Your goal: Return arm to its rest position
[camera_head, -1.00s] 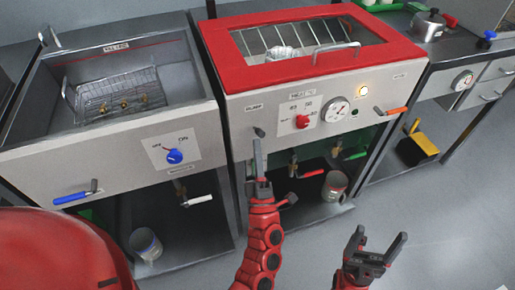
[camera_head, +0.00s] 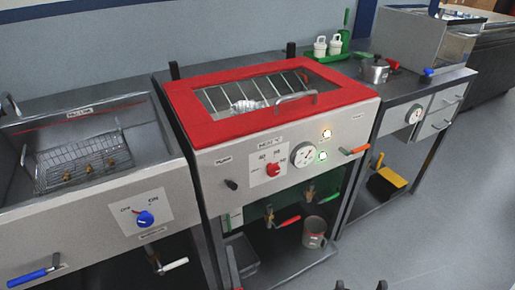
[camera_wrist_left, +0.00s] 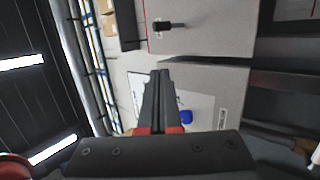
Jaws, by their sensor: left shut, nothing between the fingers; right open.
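My left gripper (camera_wrist_left: 160,100) is shut and empty in the left wrist view, its fingers side by side in front of a pale machine panel. The rest of that arm is out of frame. My right gripper (camera_head: 361,286) shows only its two dark fingertips at the bottom edge, spread apart. Nothing is seen between them.
The left tank (camera_head: 90,110) holds a wire basket (camera_head: 80,165). A blue knob (camera_head: 145,218) and a blue-handled lever (camera_head: 35,277) stick out from its front. A metal cup (camera_head: 314,232) stands on the lower shelf. Open floor (camera_head: 430,240) lies at the right.

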